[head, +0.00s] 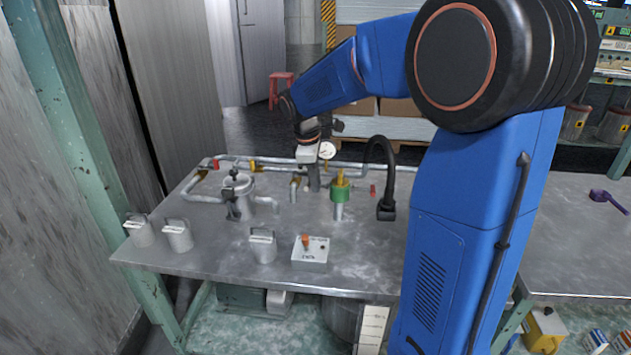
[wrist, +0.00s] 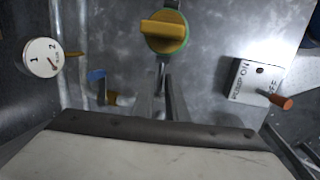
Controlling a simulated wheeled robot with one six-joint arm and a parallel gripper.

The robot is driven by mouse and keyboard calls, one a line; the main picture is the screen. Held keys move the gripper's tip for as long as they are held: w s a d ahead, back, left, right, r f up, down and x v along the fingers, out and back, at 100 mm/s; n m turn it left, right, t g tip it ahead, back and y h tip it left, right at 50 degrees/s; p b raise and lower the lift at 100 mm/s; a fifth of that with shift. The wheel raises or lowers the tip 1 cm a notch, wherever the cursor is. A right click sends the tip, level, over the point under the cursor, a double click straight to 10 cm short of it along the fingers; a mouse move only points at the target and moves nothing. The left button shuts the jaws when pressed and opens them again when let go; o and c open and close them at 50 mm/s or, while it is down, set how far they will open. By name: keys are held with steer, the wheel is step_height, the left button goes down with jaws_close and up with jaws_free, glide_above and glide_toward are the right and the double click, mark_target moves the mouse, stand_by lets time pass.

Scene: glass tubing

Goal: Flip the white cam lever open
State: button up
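My gripper (head: 314,187) points down over the middle of the bench, left of the green-collared yellow valve (head: 340,191). In the wrist view its two grey fingers (wrist: 162,80) stand a narrow gap apart, with nothing clearly held. The valve (wrist: 165,32) shows just beyond the fingertips there. I cannot make out a white cam lever for certain in either view. A grey metal vessel (head: 238,190) with a dark clamp-like part on its front stands left of my gripper; its fittings are too small to tell.
A white pump switch box (head: 310,250) with an orange lever sits at the front. A round gauge (head: 327,150) is by my wrist. A black hose (head: 385,172) arches at right. Glass tubing (head: 270,160) runs along the back.

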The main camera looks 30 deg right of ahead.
steer(key=shift+o, duration=0.9)
steer(key=v, duration=1.7)
steer(key=shift+r, duration=0.25)
steer(key=s+a+f+m+t+y, duration=0.1)
steer(key=s+f+m, duration=0.4)
steer(key=s, duration=1)
steer(key=s+a+f+m+t+y, duration=0.1)
steer(key=s+f+m, duration=0.5)
steer(key=s+f, duration=0.6)
steer(key=s+t, duration=0.1)
steer(key=s, duration=0.2)
steer(key=shift+s+a+t, duration=0.15)
steer(key=shift+a+t, duration=0.15)
